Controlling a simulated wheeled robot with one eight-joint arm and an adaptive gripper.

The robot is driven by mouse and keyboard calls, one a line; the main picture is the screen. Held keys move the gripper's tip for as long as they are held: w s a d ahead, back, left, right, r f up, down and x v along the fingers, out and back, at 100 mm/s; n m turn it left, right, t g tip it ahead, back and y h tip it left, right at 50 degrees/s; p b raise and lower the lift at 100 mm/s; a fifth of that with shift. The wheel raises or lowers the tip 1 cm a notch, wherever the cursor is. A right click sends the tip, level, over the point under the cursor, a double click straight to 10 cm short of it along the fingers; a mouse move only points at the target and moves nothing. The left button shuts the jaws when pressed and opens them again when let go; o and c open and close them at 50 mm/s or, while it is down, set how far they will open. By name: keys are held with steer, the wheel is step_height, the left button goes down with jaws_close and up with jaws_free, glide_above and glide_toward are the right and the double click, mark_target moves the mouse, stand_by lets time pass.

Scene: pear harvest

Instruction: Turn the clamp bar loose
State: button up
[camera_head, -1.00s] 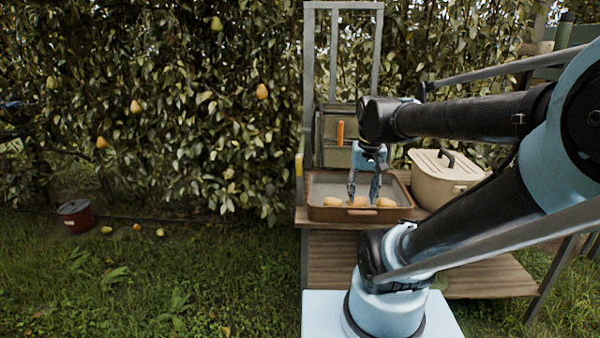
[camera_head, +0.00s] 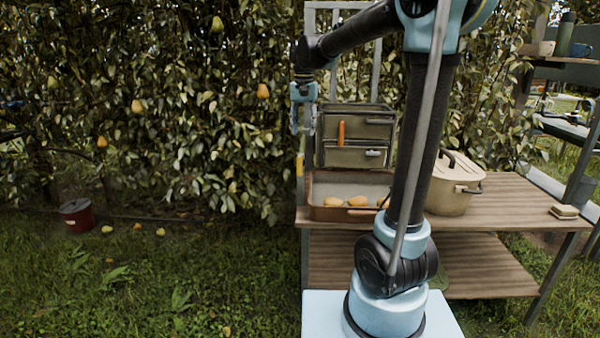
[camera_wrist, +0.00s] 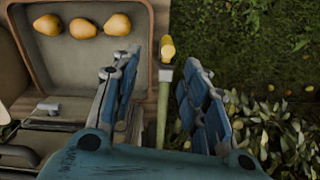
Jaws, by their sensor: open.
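My gripper (camera_head: 304,130) is open and empty, pointing down left of the chest, above the bench's left end. In the wrist view its spread fingers (camera_wrist: 164,62) have a yellow-ended post (camera_wrist: 167,48) showing between and below them. This yellow piece (camera_head: 299,166) stands at the bench's left edge; contact is not visible.
A brown tray (camera_head: 341,214) with pears (camera_wrist: 83,28) lies in front of the chest. A beige lidded pot (camera_head: 455,187) stands to the right, partly behind my arm. A metal upright (camera_head: 309,60) rises behind my gripper.

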mark_target(299, 168)
steer(key=f, duration=0.5)
steer(key=a+f, duration=0.1)
steer(key=f, duration=0.5)
steer(key=w+f, duration=0.1)
steer(key=f, duration=0.5)
steer(key=shift+a+f, duration=0.15)
steer(key=shift+a, duration=0.1)
